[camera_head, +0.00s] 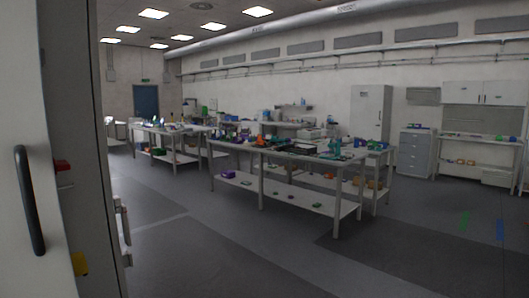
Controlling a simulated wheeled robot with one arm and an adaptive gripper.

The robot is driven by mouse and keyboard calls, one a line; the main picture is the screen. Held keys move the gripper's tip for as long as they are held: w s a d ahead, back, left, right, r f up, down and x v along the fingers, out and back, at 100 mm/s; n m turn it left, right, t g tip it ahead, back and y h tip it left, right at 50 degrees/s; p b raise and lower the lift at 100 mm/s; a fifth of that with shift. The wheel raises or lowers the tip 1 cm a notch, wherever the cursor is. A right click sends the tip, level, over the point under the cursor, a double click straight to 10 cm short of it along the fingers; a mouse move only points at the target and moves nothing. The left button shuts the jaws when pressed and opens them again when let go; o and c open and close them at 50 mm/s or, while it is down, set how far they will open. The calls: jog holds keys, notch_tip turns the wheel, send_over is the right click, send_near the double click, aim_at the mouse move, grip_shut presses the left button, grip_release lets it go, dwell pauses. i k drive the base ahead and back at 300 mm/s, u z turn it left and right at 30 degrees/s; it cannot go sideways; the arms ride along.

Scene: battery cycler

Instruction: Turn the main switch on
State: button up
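A tall light cabinet (82,120) fills the left edge of the view, very close to me. A white panel with a long black vertical handle (30,200) is at the far left. A small red part (62,166) sticks out beside the panel, and a yellow part (80,263) shows lower down. I cannot tell whether either one belongs to the main switch, and no switch is clearly recognisable. My gripper is not in view.
A long workbench (285,149) with tools and parts stands in the middle, with more benches behind it to the left. Grey drawers (414,153) and a tall locker (370,112) stand at the back right. The grey floor (240,255) in front is clear.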

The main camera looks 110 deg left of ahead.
aim_at(62, 164)
jog(key=z, duration=0.2)
jog(key=k, duration=0.25)
jog(key=u, duration=1.6)
jog(key=i, duration=0.9)
jog(key=u, duration=1.8)
jog(key=i, duration=1.25)
jog(key=u, duration=2.15)
jog(key=i, duration=0.95)
jog(key=u, duration=0.65)
jog(key=k, duration=0.75)
jog(key=u, duration=0.95)
jog(key=i, duration=0.2)
jog(key=z, duration=0.25)
